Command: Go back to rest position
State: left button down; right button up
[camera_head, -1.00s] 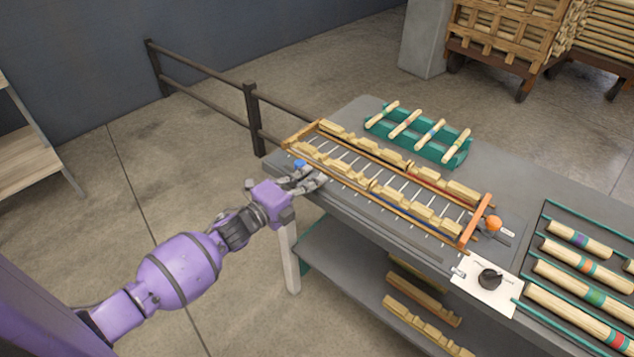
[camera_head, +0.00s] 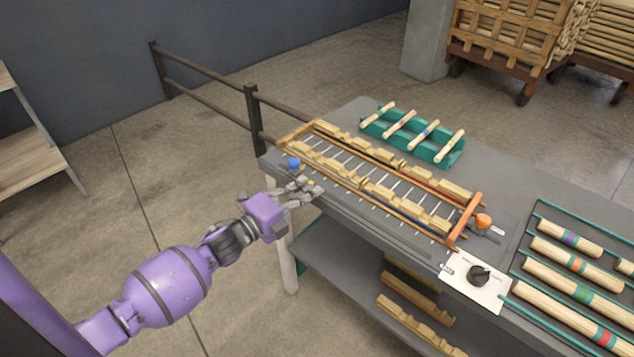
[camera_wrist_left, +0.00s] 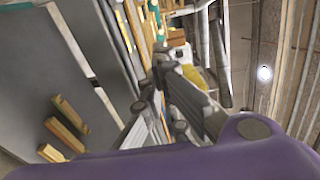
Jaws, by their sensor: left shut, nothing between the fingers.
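My left gripper (camera_head: 306,192) is shut and empty in the head view, at the near left edge of the grey workbench (camera_head: 408,251). It is just in front of the wooden-framed rack (camera_head: 378,205), with no contact that I can make out. A blue ball-shaped knob (camera_head: 293,163) is at the rack's left end, behind the fingers and apart from them. In the left wrist view the gripper's grey fingers (camera_wrist_left: 160,80) reach toward the bench edge. My right gripper is in neither view.
An orange knob (camera_head: 483,221) is at the rack's right end, near a white dial panel (camera_head: 462,286). A green tray (camera_head: 440,150) holds banded wooden rods. Notched wood pieces lie on the lower shelf (camera_head: 330,262). A dark railing (camera_head: 252,118) stands left of the bench; the floor at left is clear.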

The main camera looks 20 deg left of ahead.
pick_arm(q)
jog(key=s+f+n+g+y+p, duration=0.1)
jog(key=s+f+n+g+y, duration=0.15)
jog(key=s+f+n, duration=0.65)
jog(key=s+f+n+g+y+p, duration=0.2)
jog(key=s+f+n+y, duration=0.15)
jog(key=s+n, duration=0.45)
jog(key=s+d+f+n+g+p, duration=0.1)
jog(key=s+d+f+n, duration=0.1)
jog(key=s, duration=0.9)
jog(key=s+d+f+n+g+p, duration=0.2)
jog(key=s+d+f+n, duration=0.1)
jog(key=s, duration=0.9)
jog(key=shift+d, duration=0.85)
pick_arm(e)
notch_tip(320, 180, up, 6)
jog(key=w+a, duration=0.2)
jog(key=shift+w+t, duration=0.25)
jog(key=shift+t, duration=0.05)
pick_arm(q)
jog(key=shift+g, duration=0.25)
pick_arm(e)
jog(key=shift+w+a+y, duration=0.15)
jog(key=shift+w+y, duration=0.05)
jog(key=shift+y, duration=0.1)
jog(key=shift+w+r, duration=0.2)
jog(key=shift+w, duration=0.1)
